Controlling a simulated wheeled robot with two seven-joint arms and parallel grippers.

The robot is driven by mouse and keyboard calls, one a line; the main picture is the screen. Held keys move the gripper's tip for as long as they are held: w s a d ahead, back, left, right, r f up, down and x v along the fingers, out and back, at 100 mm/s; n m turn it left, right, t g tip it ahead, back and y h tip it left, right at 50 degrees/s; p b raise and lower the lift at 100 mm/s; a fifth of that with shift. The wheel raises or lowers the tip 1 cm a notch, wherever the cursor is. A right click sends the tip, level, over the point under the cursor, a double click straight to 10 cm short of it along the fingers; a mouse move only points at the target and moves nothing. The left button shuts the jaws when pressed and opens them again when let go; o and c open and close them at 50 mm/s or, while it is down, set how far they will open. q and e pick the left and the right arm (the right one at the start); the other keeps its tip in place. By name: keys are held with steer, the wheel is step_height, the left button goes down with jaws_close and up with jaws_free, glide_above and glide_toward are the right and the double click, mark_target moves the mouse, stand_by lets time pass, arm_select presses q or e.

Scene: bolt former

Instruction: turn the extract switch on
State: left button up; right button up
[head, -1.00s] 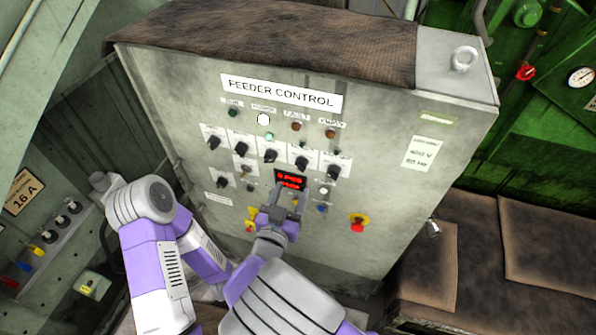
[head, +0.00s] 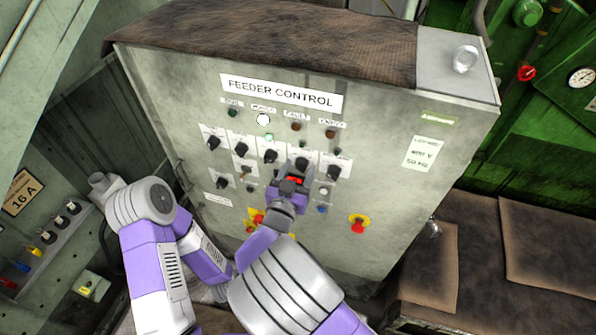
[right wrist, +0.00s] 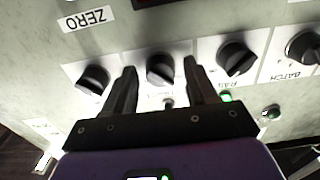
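The feeder control panel (head: 390,190) carries a row of black rotary knobs on white plates. My right gripper (head: 297,172) is up at this row, in front of the second knob from the right. In the right wrist view its two fingers (right wrist: 160,78) are apart, with a black knob (right wrist: 160,68) between their tips and a gap on each side. Whether the tips reach around the knob in depth is unclear. The label on this knob's plate is mostly hidden and unreadable, so I cannot confirm it is the extract switch. My left gripper is not in view.
Neighbouring knobs stand close on both sides, one (right wrist: 93,80) at left and another (right wrist: 236,58) at right in the wrist view. A red display (head: 294,181) is partly behind my gripper. A red emergency button (head: 358,224) sits lower right. A green lamp (head: 269,137) is lit.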

steer(key=c, duration=0.9)
steer(key=shift+a+m+b, duration=0.1)
steer(key=shift+m+b, duration=8.9)
steer(key=shift+b, duration=1)
steer(key=shift+r, duration=0.1)
